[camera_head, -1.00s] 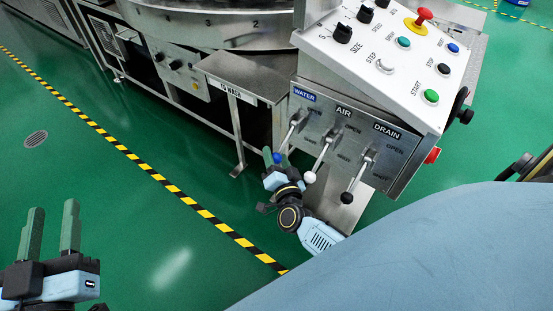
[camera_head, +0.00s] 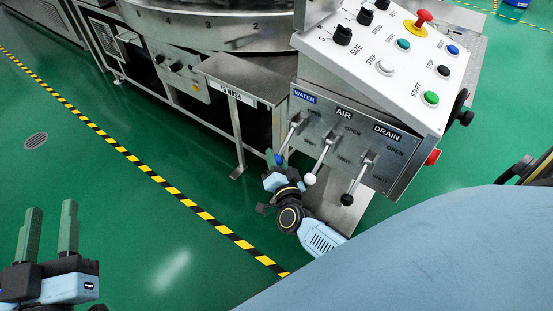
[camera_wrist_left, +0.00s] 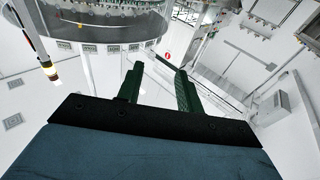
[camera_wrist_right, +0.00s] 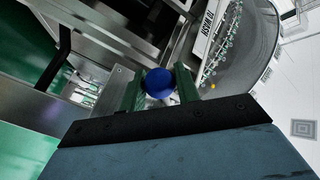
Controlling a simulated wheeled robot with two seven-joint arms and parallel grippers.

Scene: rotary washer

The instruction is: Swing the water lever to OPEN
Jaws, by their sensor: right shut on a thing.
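The water lever (camera_head: 289,136) is a metal rod on the steel valve panel, under the blue WATER label (camera_head: 304,96). Its blue ball knob (camera_wrist_right: 159,83) sits between the green fingers of my right gripper (camera_wrist_right: 161,88) in the right wrist view. My right gripper is shut on the knob, and it also shows in the head view (camera_head: 276,160), where the fingers partly hide the knob. The lever points down and to the left. My left gripper (camera_head: 49,232) is open and empty at the lower left, far from the panel; its spread fingers show in the left wrist view (camera_wrist_left: 158,90).
The AIR lever (camera_head: 320,160) with a white knob and the DRAIN lever (camera_head: 356,180) with a black knob stand close to the right. A white button console (camera_head: 385,65) sits above. A steel table (camera_head: 245,78) is at left. Green floor lies open at left.

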